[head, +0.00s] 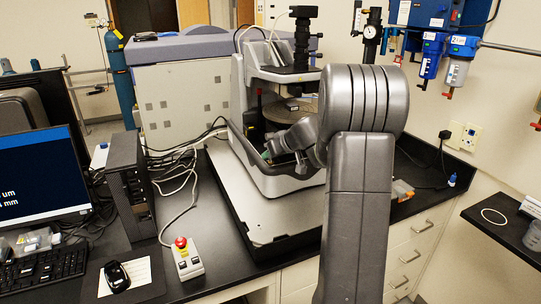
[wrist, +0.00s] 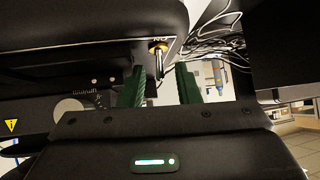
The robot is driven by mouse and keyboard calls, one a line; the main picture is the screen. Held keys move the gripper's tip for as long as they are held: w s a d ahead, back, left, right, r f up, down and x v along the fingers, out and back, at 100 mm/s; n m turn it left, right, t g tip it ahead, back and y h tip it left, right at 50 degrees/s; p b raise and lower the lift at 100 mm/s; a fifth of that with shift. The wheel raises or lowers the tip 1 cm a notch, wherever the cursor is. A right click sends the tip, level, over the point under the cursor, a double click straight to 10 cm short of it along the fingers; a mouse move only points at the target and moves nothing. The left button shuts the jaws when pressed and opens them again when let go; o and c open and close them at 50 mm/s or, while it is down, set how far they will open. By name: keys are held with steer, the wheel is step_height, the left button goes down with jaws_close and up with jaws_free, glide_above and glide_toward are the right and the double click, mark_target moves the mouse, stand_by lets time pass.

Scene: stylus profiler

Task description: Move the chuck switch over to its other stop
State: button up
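The chuck switch (wrist: 159,57) is a small metal toggle with a brass-coloured collar, set at the edge of a dark panel in the wrist view. Its lever points down the picture, close to upright there. My gripper (wrist: 160,84) is open, with one green finger on each side of the lever's line. The lever's tip shows in the gap between the fingers, and I cannot tell whether either finger touches it. In the head view my gripper (head: 267,155) is at the front left of the stylus profiler (head: 285,182); the switch is not visible there.
The profiler stands on a grey plate (head: 238,208) on the black bench. A control box with a red button (head: 183,254), a dark computer tower (head: 131,185) and loose cables lie to the left. In the wrist view, cables (wrist: 222,25) hang right of the switch.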

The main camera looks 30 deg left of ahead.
steer(key=v, duration=1.2)
